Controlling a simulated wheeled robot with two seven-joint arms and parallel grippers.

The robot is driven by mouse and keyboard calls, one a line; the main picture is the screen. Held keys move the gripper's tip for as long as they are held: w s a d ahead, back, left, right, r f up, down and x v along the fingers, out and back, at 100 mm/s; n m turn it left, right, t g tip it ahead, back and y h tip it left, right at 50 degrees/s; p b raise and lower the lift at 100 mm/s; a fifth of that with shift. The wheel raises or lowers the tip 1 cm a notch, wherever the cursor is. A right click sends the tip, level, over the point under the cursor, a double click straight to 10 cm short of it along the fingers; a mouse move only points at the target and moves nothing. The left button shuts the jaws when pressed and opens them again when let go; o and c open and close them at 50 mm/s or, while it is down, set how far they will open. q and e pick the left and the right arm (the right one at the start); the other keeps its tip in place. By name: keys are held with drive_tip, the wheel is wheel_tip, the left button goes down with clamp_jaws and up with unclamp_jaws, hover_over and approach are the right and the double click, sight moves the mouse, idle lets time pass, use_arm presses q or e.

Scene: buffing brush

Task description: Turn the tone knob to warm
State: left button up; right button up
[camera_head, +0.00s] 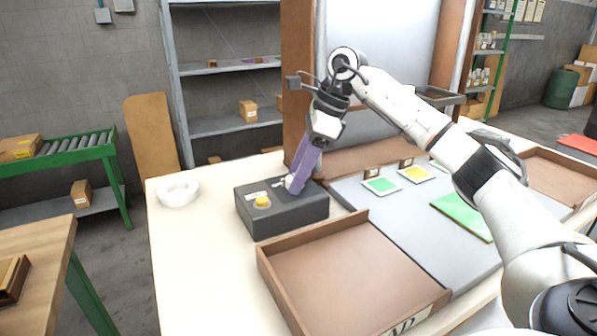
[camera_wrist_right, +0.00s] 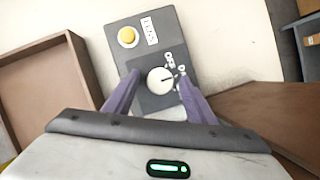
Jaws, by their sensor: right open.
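The dark grey control box (camera_head: 284,216) stands on the pale table, with a yellow button (camera_head: 262,201) on its left part. The white tone knob (camera_wrist_right: 160,80) shows in the right wrist view, round, with a short dark pointer line toward the right. Small white label marks (camera_wrist_right: 176,63) lie beside it. My right gripper (camera_head: 295,180) is low over the box; in the wrist view its two purple fingers (camera_wrist_right: 153,95) are open, one on each side of the knob. Contact with the knob cannot be told. In the head view the fingers partly hide the knob. My left gripper is not in view.
An open brown tray (camera_head: 345,268) stands in front of the box. A white ring-shaped roll (camera_head: 178,193) lies left of it. A grey mat (camera_head: 400,232) with green and yellow cards is at right. A wooden frame (camera_head: 298,80) rises behind the box.

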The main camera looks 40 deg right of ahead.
drive_tip(key=c, duration=1.1)
drive_tip(key=shift+o, duration=0.3)
drive_tip(key=shift+m, duration=0.4)
drive_tip(key=shift+s+r+m+h+p, duration=0.1)
drive_tip(key=shift+m+h+p, duration=0.4)
drive_tip(key=shift+m+p, duration=0.4)
drive_tip(key=m+t, duration=0.1)
drive_tip(key=m, duration=0.1)
drive_tip(key=shift+a+m+h+p, duration=0.15)
drive_tip(key=shift+m+h+p, duration=0.55)
drive_tip(key=shift+m+p, duration=0.05)
drive_tip(key=shift+m, duration=0.45)
drive_tip(key=shift+a+m+h+p, duration=0.1)
drive_tip(key=shift+m+h+p, duration=0.4)
drive_tip(key=shift+m, duration=1.1)
